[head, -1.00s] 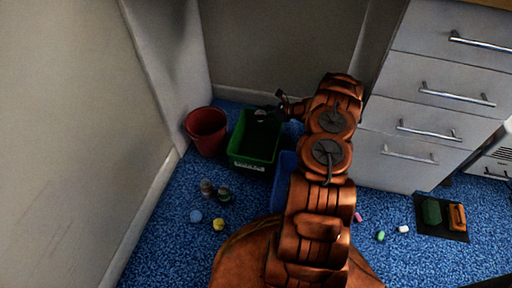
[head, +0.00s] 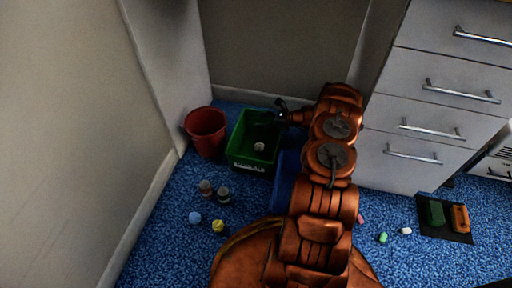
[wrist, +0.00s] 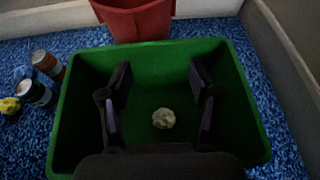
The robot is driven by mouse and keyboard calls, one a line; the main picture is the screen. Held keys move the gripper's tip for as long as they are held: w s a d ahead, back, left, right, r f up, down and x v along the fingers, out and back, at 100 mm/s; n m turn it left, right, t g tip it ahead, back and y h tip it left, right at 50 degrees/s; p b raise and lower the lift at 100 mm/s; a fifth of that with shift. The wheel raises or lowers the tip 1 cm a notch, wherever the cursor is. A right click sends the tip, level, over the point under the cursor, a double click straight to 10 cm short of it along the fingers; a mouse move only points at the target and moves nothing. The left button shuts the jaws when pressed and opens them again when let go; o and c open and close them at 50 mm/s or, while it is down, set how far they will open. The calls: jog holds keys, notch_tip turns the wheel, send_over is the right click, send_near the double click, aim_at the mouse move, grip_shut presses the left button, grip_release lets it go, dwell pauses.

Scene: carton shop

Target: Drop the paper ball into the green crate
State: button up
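The green crate (head: 238,158) stands on the blue carpet by the back wall; its rim also shows in the wrist view (wrist: 60,128). The pale crumpled paper ball (head: 259,146) lies inside it, on the crate's floor, and shows in the wrist view (wrist: 164,118) as well. My gripper (head: 281,104) is at the crate's right back side in the head view. In the wrist view my gripper (wrist: 158,100) has its fingers wide apart over the crate, with the ball seen below between them and nothing held.
A red bin (head: 206,132) stands left of the crate. A blue container (head: 284,182) is right of it, partly behind my arm. Two cans (head: 224,194), a blue ball (head: 195,218) and a yellow ball (head: 218,226) lie on the carpet in front. Drawers (head: 412,140) stand at right.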

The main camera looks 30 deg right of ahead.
jog(key=shift+o, duration=0.3)
jog(key=shift+r, duration=0.1)
notch_tip(320, 180, up, 10)
dwell(0.6)
dwell(0.5)
